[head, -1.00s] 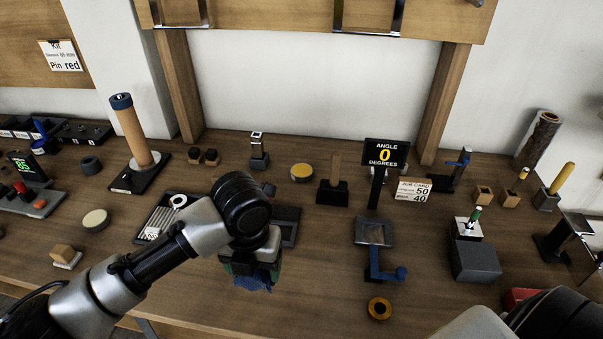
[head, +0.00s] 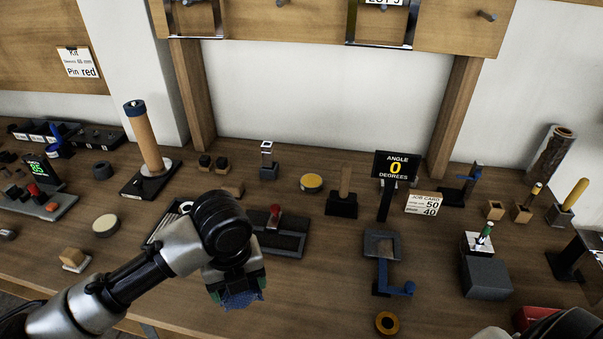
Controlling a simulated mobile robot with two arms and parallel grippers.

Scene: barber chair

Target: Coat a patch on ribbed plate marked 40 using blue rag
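My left gripper (head: 236,283) hangs fingers down over the front of the table. It is shut on the blue rag (head: 241,299), a mesh-like bunch showing below the fingers. The ribbed plate (head: 160,232) lies behind my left arm.
A dark tray with a red-handled tool (head: 274,218) lies right of my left wrist. A sign (head: 396,166) reads angle 0 degrees; a job card (head: 423,204) shows 50 and 40. A blue-cranked stand (head: 382,260) and yellow roll (head: 387,323) stand further right.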

